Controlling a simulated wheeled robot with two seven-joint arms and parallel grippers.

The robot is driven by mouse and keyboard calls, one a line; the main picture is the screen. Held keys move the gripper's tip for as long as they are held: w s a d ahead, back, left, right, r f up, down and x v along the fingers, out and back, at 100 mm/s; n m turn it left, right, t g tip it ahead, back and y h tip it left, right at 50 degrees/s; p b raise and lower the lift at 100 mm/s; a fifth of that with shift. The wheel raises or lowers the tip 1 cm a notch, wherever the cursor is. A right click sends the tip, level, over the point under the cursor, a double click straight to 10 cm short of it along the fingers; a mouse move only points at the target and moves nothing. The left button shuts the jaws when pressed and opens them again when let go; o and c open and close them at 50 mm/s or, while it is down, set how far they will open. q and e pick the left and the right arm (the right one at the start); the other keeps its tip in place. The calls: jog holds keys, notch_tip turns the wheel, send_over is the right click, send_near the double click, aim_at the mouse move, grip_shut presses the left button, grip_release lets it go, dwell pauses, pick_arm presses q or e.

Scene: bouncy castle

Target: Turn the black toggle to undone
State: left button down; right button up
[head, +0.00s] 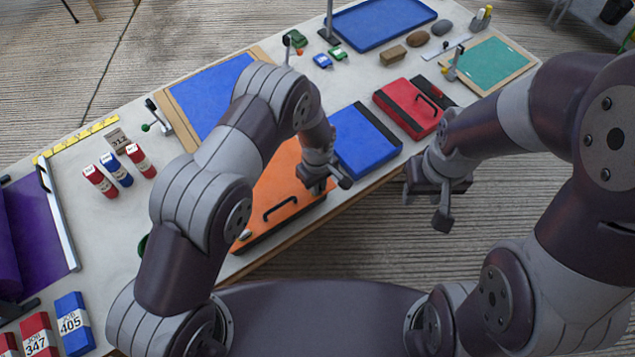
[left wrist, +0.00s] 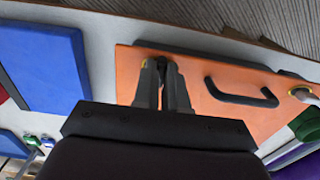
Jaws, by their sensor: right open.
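The orange case (head: 283,188) lies flat on the table with a black handle on its lid; it also shows in the left wrist view (left wrist: 222,72). A small black piece that looks like the black toggle (left wrist: 166,70) sits at the lid's edge, partly hidden by my fingers. My left gripper (head: 327,182) points down over that corner, its two fingers (left wrist: 162,85) on either side of the black piece. Whether they press on it I cannot tell. A pale toggle (head: 243,235) is at the other end of the lid. My right gripper (head: 430,207) is open and empty, off the table's front edge.
A blue case (head: 362,140) and a red case (head: 415,103) lie to the right of the orange one. Red and blue cans (head: 118,168), a blue board (head: 205,92) and a purple roll (head: 35,238) are to the left. The floor in front is clear.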

pick_arm(q)
jog(key=shift+w, duration=0.1)
dwell(0.3)
jog(key=m+b, duration=0.2)
jog(key=m, duration=0.2)
jog(key=shift+b, duration=0.4)
jog(key=m+b, duration=0.2)
jog(key=m, duration=0.4)
jog(key=shift+b, duration=0.3)
jog(key=m+b, duration=0.1)
jog(key=m, duration=0.3)
jog(key=shift+r, duration=0.1)
jog(key=shift+d+r+m+b, duration=0.1)
jog(key=shift+m+b, duration=0.3)
jog(key=shift+m, duration=1.5)
jog(key=shift+w, duration=0.1)
jog(key=c, duration=1.3)
grip_release()
jog(key=shift+o, duration=0.6)
